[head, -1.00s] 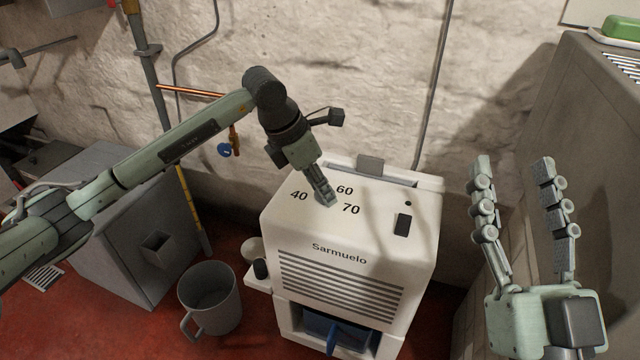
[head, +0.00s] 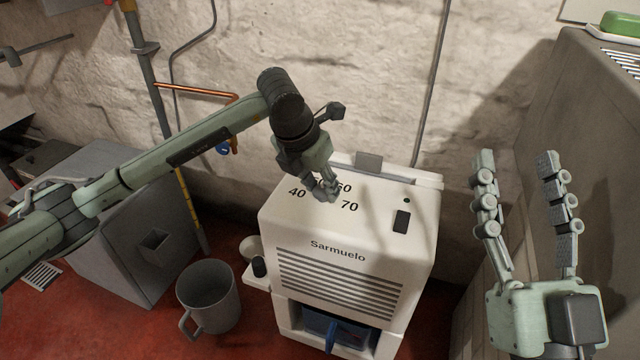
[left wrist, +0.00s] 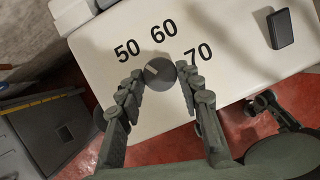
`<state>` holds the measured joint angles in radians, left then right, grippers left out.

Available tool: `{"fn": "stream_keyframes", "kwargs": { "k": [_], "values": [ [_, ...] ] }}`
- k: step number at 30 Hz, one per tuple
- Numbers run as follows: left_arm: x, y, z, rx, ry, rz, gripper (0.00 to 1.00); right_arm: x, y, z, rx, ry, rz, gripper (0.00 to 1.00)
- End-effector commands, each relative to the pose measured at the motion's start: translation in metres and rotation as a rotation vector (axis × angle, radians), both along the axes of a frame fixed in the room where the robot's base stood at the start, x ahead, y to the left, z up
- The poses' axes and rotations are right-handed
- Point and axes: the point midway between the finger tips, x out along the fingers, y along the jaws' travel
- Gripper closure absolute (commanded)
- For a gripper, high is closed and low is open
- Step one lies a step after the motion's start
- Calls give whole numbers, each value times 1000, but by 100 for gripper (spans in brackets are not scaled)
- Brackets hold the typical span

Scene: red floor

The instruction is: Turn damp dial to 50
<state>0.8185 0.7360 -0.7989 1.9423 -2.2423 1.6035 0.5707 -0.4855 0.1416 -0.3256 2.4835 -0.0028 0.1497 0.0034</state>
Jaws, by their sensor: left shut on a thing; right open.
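The damp dial (left wrist: 158,75) is a small grey round knob on top of the white Sarmuelo machine (head: 345,247). In the left wrist view it sits between both fingers of my left gripper (head: 326,195), which is shut on it. A pale mark on the dial lies on its upper-left side, towards the printed 50 (left wrist: 127,50); its exact aim is hard to tell. The 60 (left wrist: 164,31) and 70 (left wrist: 198,55) also show. My right gripper (head: 517,157) is open and empty, right of the machine.
A grey mug-shaped bucket (head: 209,298) stands on the red floor at left, near a grey box (head: 120,230). A tall grey cabinet (head: 606,130) stands at right.

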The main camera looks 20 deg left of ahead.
Motion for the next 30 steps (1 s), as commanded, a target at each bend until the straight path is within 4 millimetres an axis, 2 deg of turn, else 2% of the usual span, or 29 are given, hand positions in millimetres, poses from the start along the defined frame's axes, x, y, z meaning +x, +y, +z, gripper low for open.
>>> {"fn": "stream_keyframes", "kwargs": {
  "k": [7, 8, 13, 23, 26, 30],
  "values": [
    [0, 0, 1, -1, -2, -1, 94, 0, 0, 2, 3, -3, 0, 49],
    [0, 0, 1, -1, -2, -1, 64, 0, 0, 2, 3, -3, 0, 49],
    [0, 0, 1, -1, -1, -1, 44, -1, 0, 3, 5, -5, -1, 49],
    [-1, 0, 3, 0, -1, -1, 44, -2, 0, 6, 6, -12, 2, 49],
    [-4, 2, 13, 0, -4, -1, 44, -1, 0, 5, 6, -9, 1, 49],
    [-13, 5, 38, 0, -6, -2, 44, -1, 0, 4, 4, -7, 1, 49]
  ]
}}
